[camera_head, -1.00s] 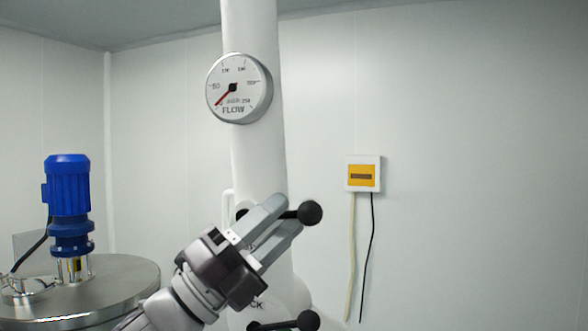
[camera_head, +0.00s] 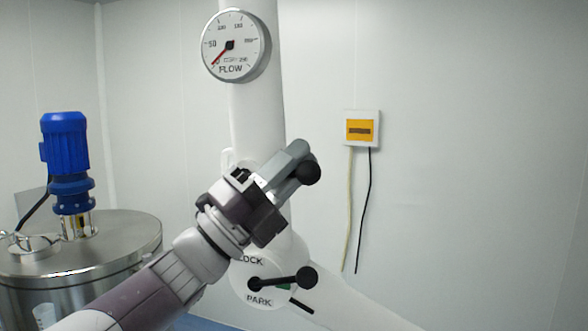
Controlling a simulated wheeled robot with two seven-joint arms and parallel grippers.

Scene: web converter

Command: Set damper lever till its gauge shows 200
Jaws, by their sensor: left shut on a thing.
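The flow gauge (camera_head: 236,46) is a round white dial on the upper part of the white pipe. Its red needle points to the lower left, near the low end of the scale, below the 50 mark. A lever with a black ball knob (camera_head: 307,172) stands out from the pipe below the gauge. My left gripper (camera_head: 286,166) is shut on this lever close to its knob. The gripper hides most of the lever's rod and its pivot. My right gripper is not in view.
Below is a second black lever (camera_head: 283,281) on a round plate marked LOCK and PARK. A metal vessel (camera_head: 120,240) with a blue motor (camera_head: 66,160) stands at the left. A yellow-and-white wall box (camera_head: 361,128) with hanging cables is at the right.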

